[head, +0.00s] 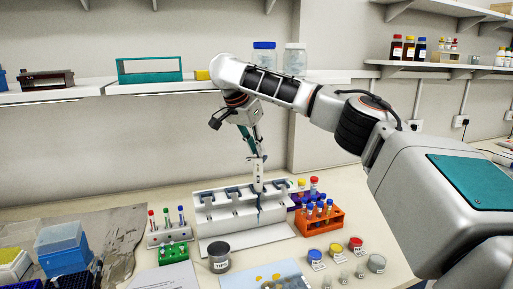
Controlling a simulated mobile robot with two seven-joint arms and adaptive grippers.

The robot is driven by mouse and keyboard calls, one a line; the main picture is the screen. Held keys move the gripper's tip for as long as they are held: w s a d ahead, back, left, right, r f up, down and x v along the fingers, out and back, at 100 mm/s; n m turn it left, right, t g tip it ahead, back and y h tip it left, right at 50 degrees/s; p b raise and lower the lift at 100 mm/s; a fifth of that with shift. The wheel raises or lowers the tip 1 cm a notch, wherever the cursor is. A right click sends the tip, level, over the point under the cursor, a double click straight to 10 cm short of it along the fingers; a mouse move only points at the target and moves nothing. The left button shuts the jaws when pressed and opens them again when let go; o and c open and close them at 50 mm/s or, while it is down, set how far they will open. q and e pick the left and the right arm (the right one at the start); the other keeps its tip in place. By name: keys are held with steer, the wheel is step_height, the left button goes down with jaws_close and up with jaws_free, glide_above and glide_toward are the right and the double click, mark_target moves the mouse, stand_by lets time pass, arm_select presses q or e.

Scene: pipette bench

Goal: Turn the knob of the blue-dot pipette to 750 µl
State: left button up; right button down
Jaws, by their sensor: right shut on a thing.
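A white pipette (258,175) stands upright above the white pipette rack (225,222) on the bench. Its lower part is at the rack, and it is too small to tell whether it bears a blue dot or what its volume reading is. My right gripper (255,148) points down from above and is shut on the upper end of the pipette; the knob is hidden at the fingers. Other pipettes in the rack show only partly. My left gripper is not in view.
An orange tube rack (320,222) stands close right of the pipette rack, and a green one (175,254) stands front left. A dark-lidded pot (219,258) is in front. Blue tip boxes (62,250) stand at the left. A shelf (150,87) runs behind.

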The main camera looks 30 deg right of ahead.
stand_by(0.3)
steer(key=shift+w+m+g, duration=0.1)
steer(key=shift+m+g, duration=0.3)
steer(key=shift+m, duration=0.5)
steer(key=c, duration=2.2)
jaws_free()
